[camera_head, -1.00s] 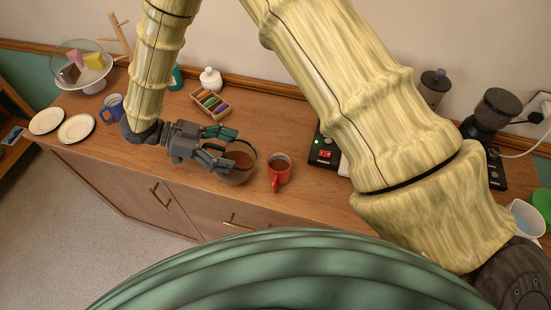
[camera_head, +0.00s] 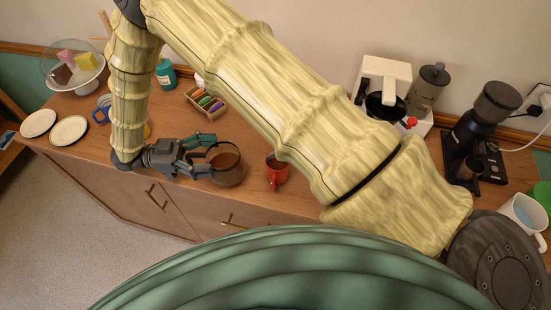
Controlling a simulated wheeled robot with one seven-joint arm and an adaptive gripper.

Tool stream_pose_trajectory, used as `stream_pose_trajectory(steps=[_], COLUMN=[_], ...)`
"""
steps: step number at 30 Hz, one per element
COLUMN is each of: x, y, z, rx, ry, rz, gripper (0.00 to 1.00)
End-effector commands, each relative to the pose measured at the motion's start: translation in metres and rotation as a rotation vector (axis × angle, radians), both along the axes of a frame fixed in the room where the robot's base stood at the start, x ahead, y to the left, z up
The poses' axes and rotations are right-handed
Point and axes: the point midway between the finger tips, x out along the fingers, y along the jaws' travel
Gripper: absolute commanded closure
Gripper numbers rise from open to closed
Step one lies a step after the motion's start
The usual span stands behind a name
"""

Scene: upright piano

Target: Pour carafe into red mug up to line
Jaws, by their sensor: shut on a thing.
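My gripper (camera_head: 208,157) is shut on the carafe (camera_head: 226,174), a round clear vessel with brown liquid in it. The carafe looks about upright, close to the counter near its front edge; I cannot tell whether it touches the wood. The red mug (camera_head: 277,177) stands upright on the counter just right of the carafe, with a small gap between them. My arm covers the mug's upper right side. Dark shows inside the mug's rim, but its fill level and any line are too small to tell.
Behind are a tray of coloured items (camera_head: 206,101), a teal bottle (camera_head: 166,75) and a white coffee machine (camera_head: 386,72). A grinder (camera_head: 482,125) and a jug of water (camera_head: 523,216) stand right. Two plates (camera_head: 69,130) and a glass-domed cake stand (camera_head: 76,75) are left.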

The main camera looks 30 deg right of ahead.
Motion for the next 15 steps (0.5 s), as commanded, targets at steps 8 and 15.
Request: stream_pose_trajectory(steps=[8,15], x=[0.000,0.000], y=[0.000,0.000], z=[0.027,0.047], rx=[-0.002,-0.001], ry=[-0.001,-0.002], rz=[0.000,0.000], gripper=[0.68,0.68])
